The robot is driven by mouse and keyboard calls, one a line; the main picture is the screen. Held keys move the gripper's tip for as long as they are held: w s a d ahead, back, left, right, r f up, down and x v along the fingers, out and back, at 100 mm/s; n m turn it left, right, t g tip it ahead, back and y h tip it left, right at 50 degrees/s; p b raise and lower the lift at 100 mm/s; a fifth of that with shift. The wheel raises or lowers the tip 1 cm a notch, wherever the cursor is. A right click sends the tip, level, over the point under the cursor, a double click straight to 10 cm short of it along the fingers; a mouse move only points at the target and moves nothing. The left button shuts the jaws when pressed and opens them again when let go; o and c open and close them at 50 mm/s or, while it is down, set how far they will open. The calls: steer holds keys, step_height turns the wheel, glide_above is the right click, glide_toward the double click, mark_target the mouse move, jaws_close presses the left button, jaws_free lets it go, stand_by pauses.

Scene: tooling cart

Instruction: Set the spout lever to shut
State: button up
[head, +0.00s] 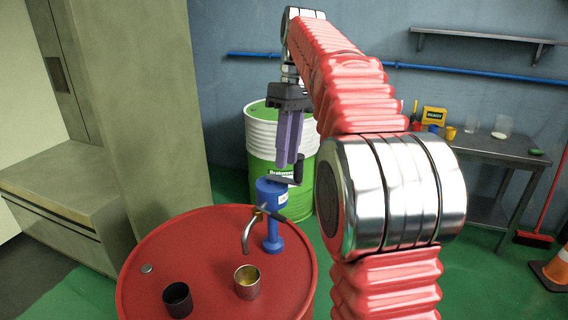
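A blue pump (271,225) stands upright on top of a red drum (205,235). Its bent metal spout (246,235) points down to the left. A small brass-coloured fitting (257,213) sits where the spout meets the pump, and a short dark lever (273,214) runs from it toward the right. A crank with a black upright grip (298,168) is on top of the pump. My gripper (288,158) hangs fingers-down above the pump, close to the crank grip. Its purple fingers appear close together; any gap is unclear. I see nothing held.
A metal cup (247,281) with yellowish contents stands below the spout, and a dark cup (177,299) stands to its left. A green and white drum (262,140) is behind. A side table (495,149) with small items is at right. A concrete pillar (150,110) is at left.

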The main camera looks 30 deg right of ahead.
steer(key=shift+s+a, duration=0.3)
steer(key=shift+a, duration=0.1)
steer(key=c, duration=0.3)
steer(key=shift+m+t+h, duration=0.4)
steer(key=shift+m+t, duration=0.2)
steer(key=s+a, duration=0.1)
steer(key=s+a+f, duration=0.1)
steer(key=s+a, duration=0.1)
steer(key=shift+a, duration=0.15)
jaws_close()
steer(key=s+a+f+m+t, duration=0.2)
steer(key=s+a+f, duration=0.2)
steer(key=s+f, duration=0.4)
steer(key=s+a+f+m+t+h, duration=0.1)
steer(key=s+a+f+m+t, duration=0.1)
steer(key=s+a+f, duration=0.3)
steer(key=s+f+t, duration=0.1)
steer(key=s+f, duration=0.2)
steer(key=s, duration=0.1)
steer(key=shift+a+f, duration=0.2)
steer(key=shift+s, duration=0.15)
